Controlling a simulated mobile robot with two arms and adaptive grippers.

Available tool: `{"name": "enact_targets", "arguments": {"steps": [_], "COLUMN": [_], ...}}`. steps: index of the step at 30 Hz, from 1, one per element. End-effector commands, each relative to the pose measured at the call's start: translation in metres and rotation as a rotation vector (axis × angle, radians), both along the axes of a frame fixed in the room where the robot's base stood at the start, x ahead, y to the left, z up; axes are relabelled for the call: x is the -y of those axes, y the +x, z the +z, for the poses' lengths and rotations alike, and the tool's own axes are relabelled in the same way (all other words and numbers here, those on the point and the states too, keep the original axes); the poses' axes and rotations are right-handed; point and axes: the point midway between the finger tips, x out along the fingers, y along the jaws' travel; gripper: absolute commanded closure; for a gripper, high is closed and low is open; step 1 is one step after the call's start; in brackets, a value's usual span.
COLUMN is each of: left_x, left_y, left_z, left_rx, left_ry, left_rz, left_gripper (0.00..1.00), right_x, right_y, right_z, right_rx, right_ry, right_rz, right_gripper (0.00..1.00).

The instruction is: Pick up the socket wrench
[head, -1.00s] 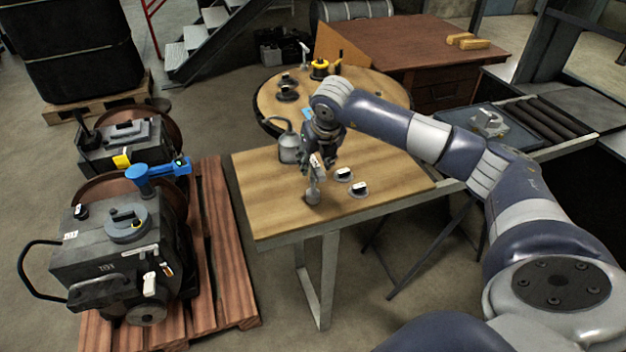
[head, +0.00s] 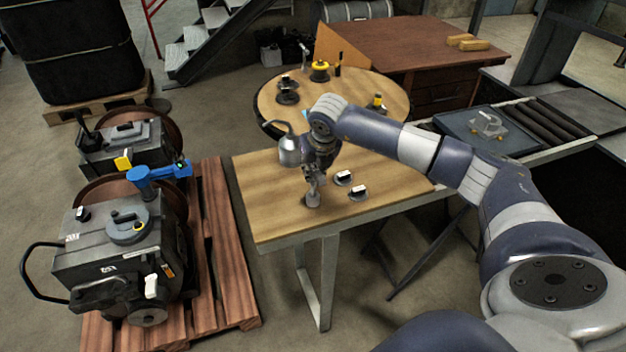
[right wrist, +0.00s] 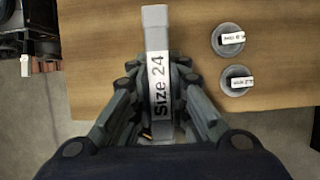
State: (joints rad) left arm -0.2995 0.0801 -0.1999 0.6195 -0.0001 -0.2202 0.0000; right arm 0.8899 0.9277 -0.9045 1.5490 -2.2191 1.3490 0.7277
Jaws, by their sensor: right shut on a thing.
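The socket wrench (right wrist: 158,28) is a grey bar with a white "Size 24" label (right wrist: 160,86). In the right wrist view it stands between the fingers of my right gripper (right wrist: 157,75), which is shut on it. In the head view my right gripper (head: 315,172) is over the near part of the wooden workbench, and the wrench's round lower end (head: 313,199) shows just below it, at or close to the bench top. The gripper hides the middle of the wrench. My left gripper is not in view.
Two round grey labelled pieces, one (head: 344,177) farther and one (head: 358,193) nearer, lie right of the wrench on the workbench (head: 260,205). A grey oil can (head: 289,152) stands close behind the gripper. A round table (head: 350,95) adjoins behind. The bench's left part is clear.

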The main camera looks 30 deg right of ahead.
Motion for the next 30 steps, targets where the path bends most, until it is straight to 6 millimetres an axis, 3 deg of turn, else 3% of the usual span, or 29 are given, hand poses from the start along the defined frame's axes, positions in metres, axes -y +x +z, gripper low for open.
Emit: {"name": "enact_targets", "arguments": {"steps": [7,12,30], "left_x": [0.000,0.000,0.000], "left_y": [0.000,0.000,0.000], "left_z": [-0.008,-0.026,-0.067], "left_rx": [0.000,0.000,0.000], "left_ry": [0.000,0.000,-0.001], "left_rz": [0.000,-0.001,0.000], "left_gripper": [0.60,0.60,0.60], "right_x": [0.000,-0.002,-0.099], "right_y": [0.001,0.000,-0.091], "right_z": [0.011,0.035,0.046], "right_rx": [0.006,0.008,0.005], "right_ry": [-0.001,-0.001,0.000], "right_rz": [0.000,0.003,0.004], "right_gripper": [1.00,1.00,1.00]}}
